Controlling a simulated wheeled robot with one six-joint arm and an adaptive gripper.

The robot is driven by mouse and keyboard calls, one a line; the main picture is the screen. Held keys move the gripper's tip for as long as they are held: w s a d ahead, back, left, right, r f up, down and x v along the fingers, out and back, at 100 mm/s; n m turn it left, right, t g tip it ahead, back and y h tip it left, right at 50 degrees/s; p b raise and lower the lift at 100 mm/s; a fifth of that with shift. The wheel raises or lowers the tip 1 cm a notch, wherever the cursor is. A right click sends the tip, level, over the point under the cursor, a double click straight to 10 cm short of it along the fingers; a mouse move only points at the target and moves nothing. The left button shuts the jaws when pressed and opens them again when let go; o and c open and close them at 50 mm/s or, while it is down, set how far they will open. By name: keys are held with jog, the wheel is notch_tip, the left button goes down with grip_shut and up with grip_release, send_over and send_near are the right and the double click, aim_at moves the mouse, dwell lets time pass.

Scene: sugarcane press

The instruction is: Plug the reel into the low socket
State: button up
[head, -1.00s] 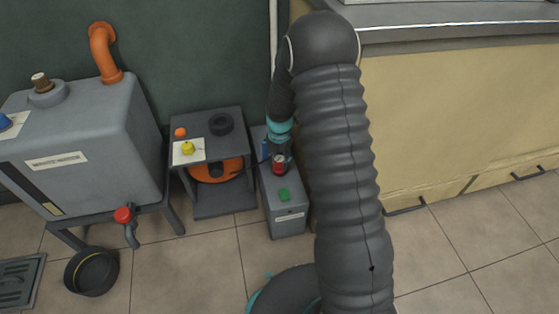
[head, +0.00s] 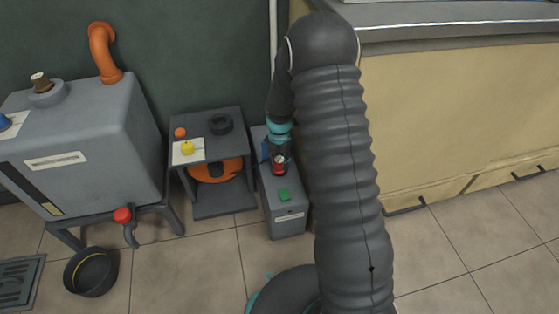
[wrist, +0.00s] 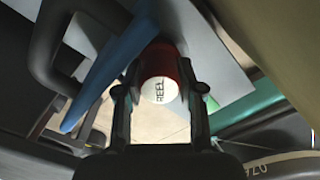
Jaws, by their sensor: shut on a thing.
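My gripper (head: 279,157) is shut on a red plug (head: 279,169). In the wrist view the plug (wrist: 160,62) sits between both fingers (wrist: 160,100), its white end marked "REEL" facing the camera. It is over the top of a low grey box (head: 289,225) beside the cabinet. I cannot tell whether the plug touches the box, and the socket itself is not clearly visible.
A green block (head: 284,194) is on the box's near top, and a blue part (head: 265,150) stands close left of my gripper. The small table (head: 205,117) is left, the cream cabinet (head: 450,130) right. Open tiled floor (head: 190,260) lies in front.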

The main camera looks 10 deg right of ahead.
jog(key=shift+f+b, duration=0.3)
jog(key=shift+f, duration=0.15)
jog(key=o, duration=0.9)
jog(key=shift+r+p, duration=3.4)
jog(key=shift+r, duration=2.15)
jog(key=shift+s, duration=0.1)
